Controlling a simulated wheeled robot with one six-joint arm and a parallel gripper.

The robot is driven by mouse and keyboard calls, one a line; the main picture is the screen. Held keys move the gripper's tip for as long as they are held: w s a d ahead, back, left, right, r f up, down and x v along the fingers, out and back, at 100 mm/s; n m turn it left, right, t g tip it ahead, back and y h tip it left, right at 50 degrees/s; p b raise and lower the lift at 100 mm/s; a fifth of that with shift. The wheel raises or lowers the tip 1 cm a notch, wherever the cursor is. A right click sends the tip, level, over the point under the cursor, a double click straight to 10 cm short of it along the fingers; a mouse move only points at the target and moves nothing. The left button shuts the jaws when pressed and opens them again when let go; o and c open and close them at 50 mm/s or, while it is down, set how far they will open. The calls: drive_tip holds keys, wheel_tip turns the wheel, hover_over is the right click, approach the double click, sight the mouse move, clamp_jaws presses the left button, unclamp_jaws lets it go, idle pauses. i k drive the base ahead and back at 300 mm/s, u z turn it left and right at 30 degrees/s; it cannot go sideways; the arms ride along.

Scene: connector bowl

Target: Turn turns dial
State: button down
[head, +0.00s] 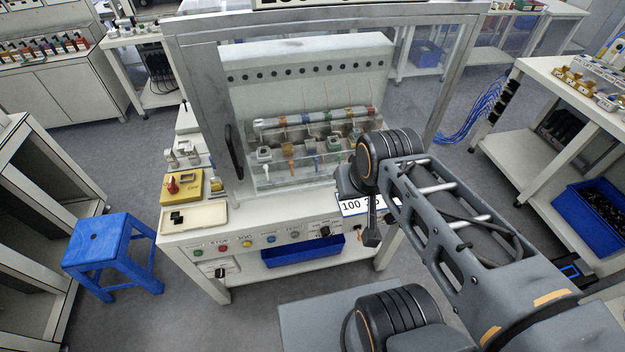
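A machine with a glass-fronted cabinet stands in the middle, with a control panel (262,241) along its front edge. A black knob (325,231) with small markings around it sits at the right part of the panel. Another dark knob (220,271) is lower left. I cannot read which one is the turns dial. My gripper (371,238) hangs at the right end of the panel, to the right of the black knob and apart from it in the picture. It is seen small and dark, so its finger opening is unclear. My arm covers the panel's far right part.
A white display (352,206) reading "100" is partly hidden by my arm. Coloured buttons (246,244) line the panel. A yellow box with a red knob (180,187) stands left. A blue bin (290,258) sits below; a blue stool (108,250) stands left.

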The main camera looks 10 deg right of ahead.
sight(326, 232)
drive_tip(key=z, duration=1.8)
drive_tip(key=k, duration=0.75)
drive_tip(key=u, duration=1.6)
